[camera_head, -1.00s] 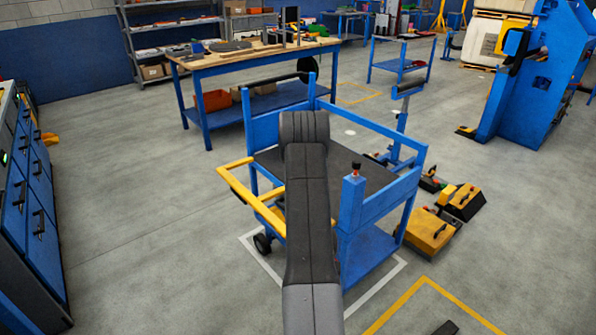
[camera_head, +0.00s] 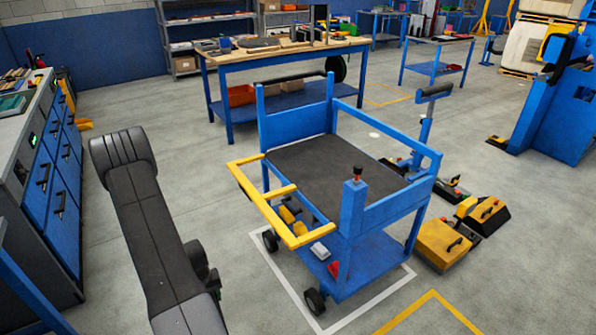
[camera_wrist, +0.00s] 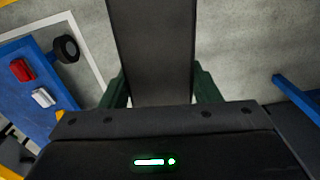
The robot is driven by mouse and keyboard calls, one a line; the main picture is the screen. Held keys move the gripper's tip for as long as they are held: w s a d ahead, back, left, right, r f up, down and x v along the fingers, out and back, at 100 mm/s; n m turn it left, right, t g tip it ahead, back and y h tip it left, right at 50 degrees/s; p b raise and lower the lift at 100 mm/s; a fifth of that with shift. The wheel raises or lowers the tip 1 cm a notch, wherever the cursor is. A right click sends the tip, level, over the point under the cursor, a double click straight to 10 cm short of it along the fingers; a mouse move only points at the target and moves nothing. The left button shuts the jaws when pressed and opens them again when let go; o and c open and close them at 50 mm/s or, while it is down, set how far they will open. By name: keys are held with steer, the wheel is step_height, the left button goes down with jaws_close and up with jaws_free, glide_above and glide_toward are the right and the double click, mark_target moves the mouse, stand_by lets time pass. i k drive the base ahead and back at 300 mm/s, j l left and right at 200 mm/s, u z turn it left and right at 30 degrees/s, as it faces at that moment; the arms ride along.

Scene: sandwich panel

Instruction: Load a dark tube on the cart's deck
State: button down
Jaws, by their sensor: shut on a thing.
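A long dark tube (camera_wrist: 150,45) is held in my gripper (camera_wrist: 160,88), between its two dark green fingers, in the wrist view. The tube runs away from the gripper to the top edge, and its far end is out of view. The blue cart (camera_head: 352,222) stands in the middle of the head view. Its dark flat deck (camera_head: 325,170) is bare. Part of the cart (camera_wrist: 30,80) shows at the left of the wrist view.
The cart has a yellow handle (camera_head: 270,205) and a short post with a red-black knob (camera_head: 357,172). Yellow cases (camera_head: 440,245) lie on the floor at its right. Blue drawer cabinets (camera_head: 50,190) line the left. A workbench (camera_head: 285,52) stands behind.

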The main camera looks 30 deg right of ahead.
mark_target(329, 158)
steer(key=i+j+u, duration=0.1)
steer(key=i+u, duration=0.5)
steer(key=i+j, duration=0.1)
steer(key=i, duration=2.45)
steer(key=z, duration=0.35)
steer(key=i+z, duration=0.15)
steer(key=z, duration=0.6)
steer(key=i, duration=0.05)
